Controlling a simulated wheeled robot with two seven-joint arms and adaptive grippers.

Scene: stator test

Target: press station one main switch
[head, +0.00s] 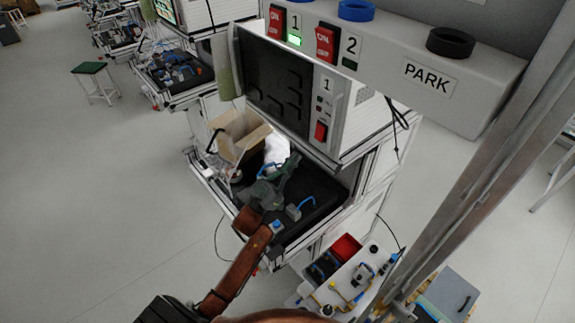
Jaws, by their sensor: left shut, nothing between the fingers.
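The station one tester (272,80) is a box with a dark display and a side panel marked 1. A red rocker switch (321,131) sits low on that panel. On the shelf panel above, a red ON switch (276,22) marked 1 has a lit green lamp (294,40) beside it. I cannot tell which of the two is the main switch. My left gripper (290,163) is shut and empty, over the black tray below the tester, apart from both switches. My right gripper is not in view.
A second ON switch (326,44) marked 2 has an unlit lamp. Black and blue rings sit on the PARK shelf (485,85). A cardboard box (238,135) and white bag stand beside my gripper. A metal post (490,150) rises at right.

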